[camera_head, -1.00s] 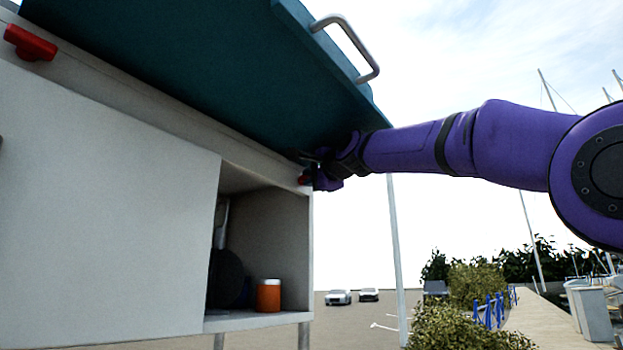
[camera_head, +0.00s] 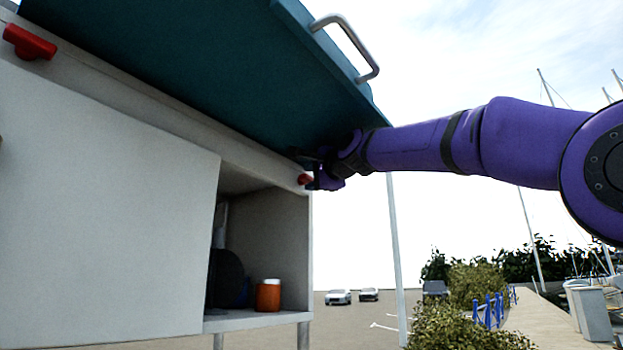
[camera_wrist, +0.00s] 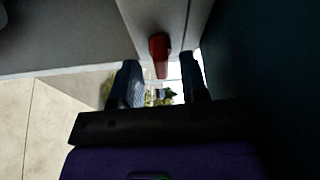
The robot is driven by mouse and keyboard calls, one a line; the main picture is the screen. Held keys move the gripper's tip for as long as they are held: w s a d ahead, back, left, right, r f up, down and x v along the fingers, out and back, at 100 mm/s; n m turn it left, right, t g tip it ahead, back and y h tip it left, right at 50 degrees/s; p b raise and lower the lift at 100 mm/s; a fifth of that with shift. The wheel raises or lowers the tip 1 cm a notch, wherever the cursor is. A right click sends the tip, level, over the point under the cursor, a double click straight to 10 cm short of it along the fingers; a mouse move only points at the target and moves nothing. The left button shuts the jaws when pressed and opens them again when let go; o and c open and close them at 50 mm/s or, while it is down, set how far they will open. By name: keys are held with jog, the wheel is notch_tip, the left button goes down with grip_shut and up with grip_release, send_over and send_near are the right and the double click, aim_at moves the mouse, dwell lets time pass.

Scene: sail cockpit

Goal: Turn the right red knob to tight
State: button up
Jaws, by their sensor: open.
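The right red knob (camera_head: 305,179) sits on the pale front rail near the cabinet's right end, under the teal panel. My gripper (camera_head: 316,178) is at the end of the purple arm, close to the knob on its right side. In the wrist view the red knob (camera_wrist: 159,55) shows ahead, between the lines of the two fingers. My gripper (camera_wrist: 162,82) is open, with a dark finger on each side and nothing between them. I cannot tell whether a finger touches the knob. The left red knob (camera_head: 29,42) is at the upper left.
The teal panel (camera_head: 220,70) with a metal handle (camera_head: 345,45) hangs right above my gripper. A white sliding door (camera_head: 110,210) covers the cabinet's left part. An orange jar (camera_head: 268,295) stands in the open compartment.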

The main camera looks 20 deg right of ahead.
jog(key=v, duration=1)
dwell(0.3)
jog(key=s+d+f+n+g+h, duration=0.1)
jog(key=s+f+n+g, duration=0.3)
jog(key=f, duration=1.2)
jog(key=s+d+f+n+g+h, duration=0.2)
jog(key=s+f+n+g, duration=0.2)
jog(key=s+f, duration=0.9)
jog(key=s+d+f+n+g+h, duration=0.1)
jog(key=s+f+n+g, duration=0.3)
jog(key=s+f, duration=0.5)
notch_tip(320, 180, down, 11)
jog(key=shift+d+f+n+g, duration=0.1)
jog(key=shift+d+n+g, duration=0.3)
jog(key=shift+n, duration=0.6)
jog(key=shift+s, duration=0.1)
